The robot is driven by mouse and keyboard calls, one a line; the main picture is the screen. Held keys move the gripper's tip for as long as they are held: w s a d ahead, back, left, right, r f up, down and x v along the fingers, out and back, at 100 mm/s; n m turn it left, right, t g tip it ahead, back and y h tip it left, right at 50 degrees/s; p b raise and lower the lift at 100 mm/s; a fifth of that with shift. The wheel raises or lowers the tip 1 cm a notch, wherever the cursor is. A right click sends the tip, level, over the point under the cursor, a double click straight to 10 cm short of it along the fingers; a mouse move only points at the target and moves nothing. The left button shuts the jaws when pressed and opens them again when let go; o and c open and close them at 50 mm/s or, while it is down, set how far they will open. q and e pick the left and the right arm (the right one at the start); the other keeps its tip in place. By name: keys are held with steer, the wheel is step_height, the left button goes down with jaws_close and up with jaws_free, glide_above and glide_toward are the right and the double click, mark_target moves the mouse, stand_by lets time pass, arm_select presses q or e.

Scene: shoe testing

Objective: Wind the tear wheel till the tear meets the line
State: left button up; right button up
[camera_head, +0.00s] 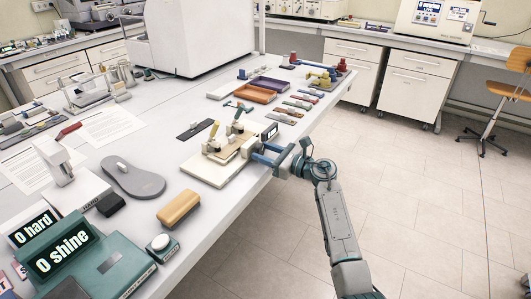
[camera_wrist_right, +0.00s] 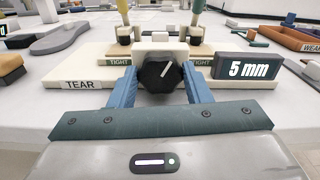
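The tear rig's pale base (camera_head: 205,172) sits near the table's right edge; its front reads TEAR in the right wrist view (camera_wrist_right: 105,84). The black tear wheel (camera_wrist_right: 160,76) has a white pointer mark tilted to the upper right. A display (camera_wrist_right: 246,68) beside it reads 5 mm. Two clamps behind are labelled TIGHT. My right gripper (camera_head: 254,149) reaches in from the table's right side. Its blue fingers (camera_wrist_right: 161,74) lie on both sides of the wheel and appear to touch it. The tear and the line cannot be made out. My left gripper is not in view.
A grey insole (camera_head: 133,180), a tan block (camera_head: 179,208) and a teal box with an "0 shine" display (camera_head: 92,254) stand on the near table. An orange tray (camera_head: 251,94) and several small pieces lie beyond the rig.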

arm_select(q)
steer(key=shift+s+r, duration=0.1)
arm_select(e)
steer(key=shift+r+m+p, duration=0.1)
steer(key=shift+m+p, duration=0.35)
steer(key=shift+m, duration=0.55)
steer(key=shift+m+p, duration=0.85)
steer(key=shift+m, duration=0.25)
steer(key=shift+m+p, duration=0.65)
steer(key=shift+m, duration=0.45)
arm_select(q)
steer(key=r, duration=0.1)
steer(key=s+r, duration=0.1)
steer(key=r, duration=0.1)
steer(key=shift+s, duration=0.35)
arm_select(e)
steer(key=shift+m, duration=0.3)
